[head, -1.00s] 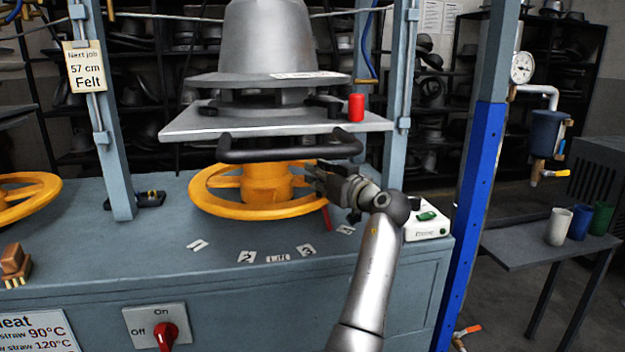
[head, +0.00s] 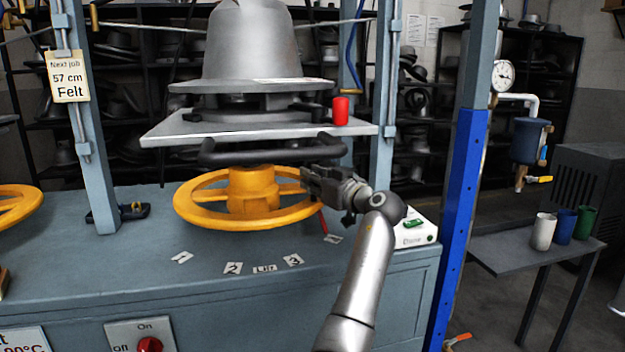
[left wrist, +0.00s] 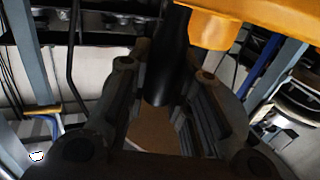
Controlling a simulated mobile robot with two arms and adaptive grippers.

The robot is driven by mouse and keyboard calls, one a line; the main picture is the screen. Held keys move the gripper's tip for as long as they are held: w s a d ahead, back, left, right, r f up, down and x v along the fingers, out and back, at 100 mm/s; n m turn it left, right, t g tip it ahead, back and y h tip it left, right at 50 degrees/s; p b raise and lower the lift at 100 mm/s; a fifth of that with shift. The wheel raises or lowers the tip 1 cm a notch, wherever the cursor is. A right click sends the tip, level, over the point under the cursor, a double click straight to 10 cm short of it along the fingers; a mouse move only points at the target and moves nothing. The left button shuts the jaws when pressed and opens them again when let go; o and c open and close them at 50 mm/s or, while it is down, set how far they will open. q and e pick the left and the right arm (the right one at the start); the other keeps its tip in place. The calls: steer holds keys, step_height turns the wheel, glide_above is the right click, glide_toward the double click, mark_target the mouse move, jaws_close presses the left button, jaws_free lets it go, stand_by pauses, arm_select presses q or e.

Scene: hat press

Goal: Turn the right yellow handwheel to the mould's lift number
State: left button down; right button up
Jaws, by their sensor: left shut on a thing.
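The right yellow handwheel (head: 252,212) lies flat on the press bench below the mould plate. My left gripper (head: 318,181) is at its right rim, shut on a dark upright grip (left wrist: 172,60), seen in the left wrist view below yellow metal (left wrist: 215,28). The gripper hides that part of the rim in the head view. A red pointer (head: 323,222) shows just below the gripper. My right gripper is out of view.
A black bar handle (head: 270,153) hangs close above the wheel. A red cup-like piece (head: 340,110) stands on the plate (head: 200,130). Blue-grey posts (head: 92,130) flank the wheel. A white box with a green switch (head: 415,225) sits right of my arm.

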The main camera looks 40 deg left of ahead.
arm_select(q)
steer(key=c, duration=1.6)
jaws_free()
steer(key=shift+w+d+r, duration=0.1)
steer(key=shift+w+d, duration=0.05)
steer(key=o, duration=0.3)
steer(key=shift+w, duration=0.1)
steer(key=v, duration=1.2)
